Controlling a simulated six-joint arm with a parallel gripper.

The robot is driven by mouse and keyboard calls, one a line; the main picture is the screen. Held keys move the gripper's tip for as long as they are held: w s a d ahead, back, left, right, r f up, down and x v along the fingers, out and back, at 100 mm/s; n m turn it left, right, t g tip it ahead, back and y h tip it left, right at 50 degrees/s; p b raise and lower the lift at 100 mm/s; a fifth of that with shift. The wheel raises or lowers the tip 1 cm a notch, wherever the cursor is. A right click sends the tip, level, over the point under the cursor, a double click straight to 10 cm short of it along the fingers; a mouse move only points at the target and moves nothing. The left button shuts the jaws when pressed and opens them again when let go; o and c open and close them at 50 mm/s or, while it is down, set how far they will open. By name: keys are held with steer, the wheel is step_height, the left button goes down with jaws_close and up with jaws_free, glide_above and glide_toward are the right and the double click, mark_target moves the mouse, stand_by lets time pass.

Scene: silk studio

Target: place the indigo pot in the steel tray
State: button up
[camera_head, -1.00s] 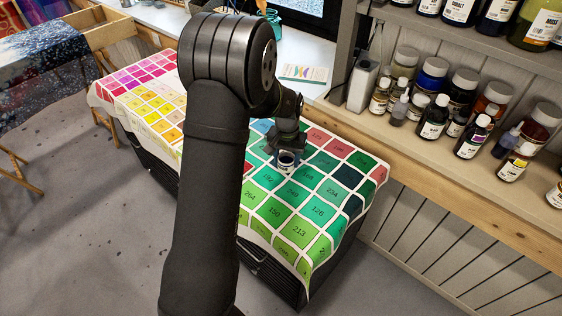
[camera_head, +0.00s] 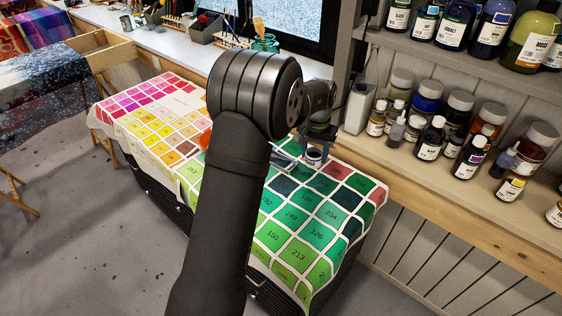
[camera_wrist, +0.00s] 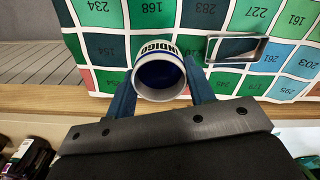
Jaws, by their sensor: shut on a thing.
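The indigo pot (camera_head: 315,155) is a small white pot with a dark blue inside. In the wrist view the pot (camera_wrist: 160,78) shows its INDIGO label between my two fingers. My gripper (camera_head: 317,140) is shut on it near the back edge of the cloth-covered table; I cannot tell its exact height. The steel tray (camera_wrist: 265,46) is a small grey rectangular tray to the right of the pot in the wrist view, apart from it. In the head view the tray (camera_head: 283,158) lies left of the pot, partly hidden by my arm.
The table wears a cloth of numbered colour squares (camera_head: 275,238). A shelf ledge with bottles and jars (camera_head: 430,138) runs along the right. The front of the table is clear.

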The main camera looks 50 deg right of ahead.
steer(key=shift+w+d+r, duration=0.15)
steer(key=shift+w+d, duration=0.2)
steer(key=shift+d, duration=0.2)
steer(key=shift+w+d+r, duration=0.1)
steer(key=shift+w+d, duration=0.25)
steer(key=shift+d, duration=0.15)
glide_above(286, 167)
step_height(286, 167, down, 7)
steer(key=shift+f, duration=1.95)
steer(key=shift+f, duration=0.2)
steer(key=o, duration=1)
steer(key=shift+d, duration=0.1)
